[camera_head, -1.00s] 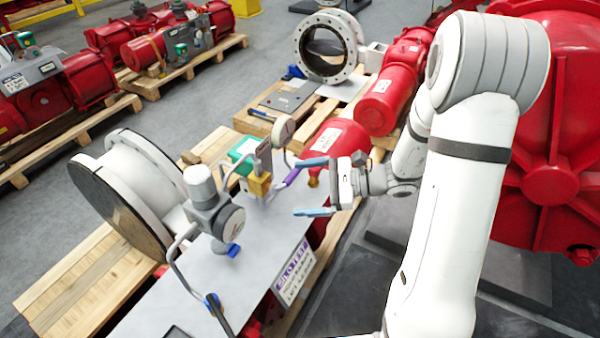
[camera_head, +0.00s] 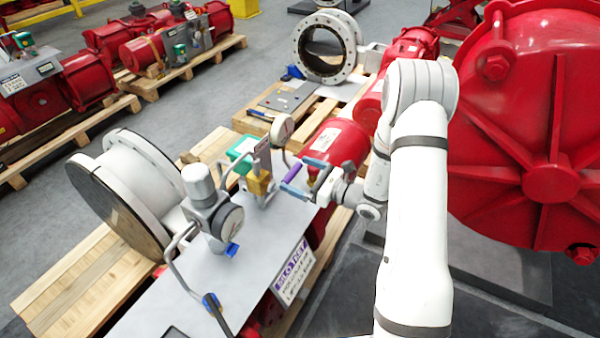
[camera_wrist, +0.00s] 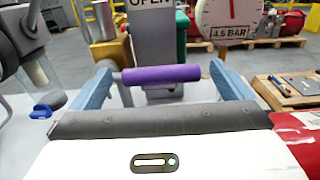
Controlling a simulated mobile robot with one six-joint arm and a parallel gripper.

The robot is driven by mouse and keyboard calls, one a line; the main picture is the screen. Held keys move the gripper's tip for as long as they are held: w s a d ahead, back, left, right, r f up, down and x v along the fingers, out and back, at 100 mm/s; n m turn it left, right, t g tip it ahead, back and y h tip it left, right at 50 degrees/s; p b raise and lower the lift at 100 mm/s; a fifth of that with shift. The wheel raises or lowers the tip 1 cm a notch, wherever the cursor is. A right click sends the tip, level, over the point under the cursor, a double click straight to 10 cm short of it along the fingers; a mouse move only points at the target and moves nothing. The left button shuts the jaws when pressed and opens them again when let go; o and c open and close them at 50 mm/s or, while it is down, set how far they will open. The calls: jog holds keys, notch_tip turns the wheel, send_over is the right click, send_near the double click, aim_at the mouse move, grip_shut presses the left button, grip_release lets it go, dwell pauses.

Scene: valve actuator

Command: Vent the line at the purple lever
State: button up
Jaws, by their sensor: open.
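The purple lever (camera_wrist: 162,74) lies level across the wrist view, between the two blue fingers of my gripper (camera_wrist: 160,82). The fingers stand apart, one beyond each end of the lever, with a small gap at its right end; contact at the left end cannot be told. In the head view the purple lever (camera_head: 292,173) sits beside the brass valve body (camera_head: 259,183), with my gripper (camera_head: 304,178) around it. A plate reading OPEN (camera_wrist: 153,30) stands behind the lever. A gauge (camera_wrist: 229,16) marked 4.5 BAR is at upper right.
A grey regulator with a gauge (camera_head: 212,212) and bent tubing stands left of the lever on the grey plate (camera_head: 190,285). A blue-handled valve (camera_wrist: 48,106) is low at left in the wrist view. A red cylinder (camera_head: 337,146) lies behind my gripper.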

jog(key=shift+w+a, duration=0.2)
jog(key=shift+a, duration=0.05)
jog(key=c, duration=1.3)
jog(key=shift+d, duration=0.1)
jog(key=shift+c, duration=0.3)
